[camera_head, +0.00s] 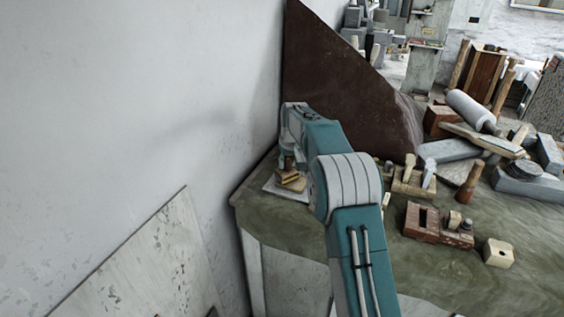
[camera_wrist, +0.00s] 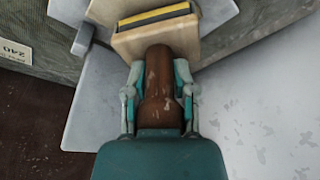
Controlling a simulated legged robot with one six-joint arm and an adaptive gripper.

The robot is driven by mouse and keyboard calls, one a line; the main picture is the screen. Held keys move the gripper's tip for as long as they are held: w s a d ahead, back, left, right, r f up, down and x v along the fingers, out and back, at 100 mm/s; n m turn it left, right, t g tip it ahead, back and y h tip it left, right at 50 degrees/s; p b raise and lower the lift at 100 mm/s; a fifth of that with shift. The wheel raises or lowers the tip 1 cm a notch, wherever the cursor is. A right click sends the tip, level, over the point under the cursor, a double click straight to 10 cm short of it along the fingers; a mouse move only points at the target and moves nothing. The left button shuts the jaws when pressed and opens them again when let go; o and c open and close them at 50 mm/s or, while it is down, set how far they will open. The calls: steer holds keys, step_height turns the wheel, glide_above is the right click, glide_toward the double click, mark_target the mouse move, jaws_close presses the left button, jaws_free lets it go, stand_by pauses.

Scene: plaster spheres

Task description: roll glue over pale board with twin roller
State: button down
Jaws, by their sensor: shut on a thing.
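The twin roller (camera_wrist: 152,42) has a pale wooden head with a dark and yellow strip, and a worn brown handle (camera_wrist: 158,85). My gripper (camera_wrist: 160,95) is shut around that handle, one finger on each side. In the head view the roller (camera_head: 290,178) is small, at the table's far left corner below the end of my arm. The pale board (camera_head: 271,188) lies under it there, partly hidden by the roller and my arm. In the wrist view the pale grey board (camera_wrist: 98,105) shows beside the handle. I cannot tell whether the roller touches it.
A white wall (camera_head: 150,100) stands close on the left. A dark brown sheet (camera_head: 340,85) leans behind the table. A brick-coloured wooden block (camera_head: 422,222), a pale holed block (camera_head: 499,253) and stone cylinders (camera_head: 470,110) crowd the right. The green tabletop (camera_head: 470,280) has bare room in front.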

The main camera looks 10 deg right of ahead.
steer(key=shift+s+d+f, duration=0.1)
steer(key=shift+s+d, duration=0.55)
steer(key=shift+d, duration=0.2)
steer(key=shift+s+d, duration=0.6)
steer(key=shift+d, duration=0.3)
steer(key=shift+s+d+f, duration=0.1)
steer(key=shift+s+d, duration=0.55)
steer(key=shift+d, duration=0.2)
steer(key=shift+r, duration=0.1)
steer(key=shift+a, duration=0.1)
